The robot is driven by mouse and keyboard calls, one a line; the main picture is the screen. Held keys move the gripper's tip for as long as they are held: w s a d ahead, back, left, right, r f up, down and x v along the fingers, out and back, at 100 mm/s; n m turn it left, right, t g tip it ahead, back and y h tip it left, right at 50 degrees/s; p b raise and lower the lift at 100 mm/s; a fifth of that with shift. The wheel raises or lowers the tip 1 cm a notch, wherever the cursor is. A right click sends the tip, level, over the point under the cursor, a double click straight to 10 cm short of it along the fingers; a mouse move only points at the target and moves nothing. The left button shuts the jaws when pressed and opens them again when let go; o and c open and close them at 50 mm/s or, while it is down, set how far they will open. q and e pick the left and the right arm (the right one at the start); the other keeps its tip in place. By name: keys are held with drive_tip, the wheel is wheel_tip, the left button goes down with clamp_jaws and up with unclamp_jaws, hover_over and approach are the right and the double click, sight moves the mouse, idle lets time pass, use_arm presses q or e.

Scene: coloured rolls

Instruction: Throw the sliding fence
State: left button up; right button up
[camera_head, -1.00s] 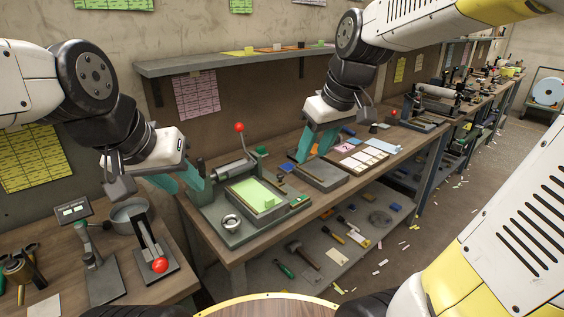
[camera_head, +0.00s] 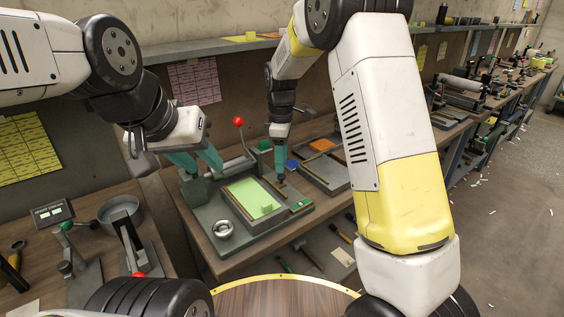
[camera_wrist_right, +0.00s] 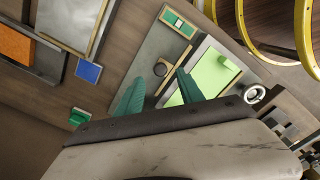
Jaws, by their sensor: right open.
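The bench device (camera_head: 201,220) carries a bright green sheet (camera_head: 242,198), which also shows in the wrist view (camera_wrist_right: 208,74). A narrow brass-coloured bar with a dark round knob, apparently the sliding fence (camera_head: 274,192), lies along the sheet's right side. In the wrist view the bar (camera_wrist_right: 164,87) runs between my right gripper's teal fingers (camera_wrist_right: 160,77), with the knob just beyond. My right gripper (camera_head: 279,168) is open, pointing down above this bar; I cannot tell whether it touches. My left gripper (camera_head: 199,160) is open and empty near the device's back left.
A red-ball lever (camera_head: 238,122) stands at the device's back. A metal ring (camera_head: 224,229) sits at its front left. A blue block (camera_head: 292,165) and grey trays (camera_head: 334,181) lie to the right. A shelf (camera_head: 205,56) runs above.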

sight(281, 175)
drive_tip(key=shift+f, duration=2.35)
drive_tip(key=shift+c, duration=0.5)
clamp_jaws()
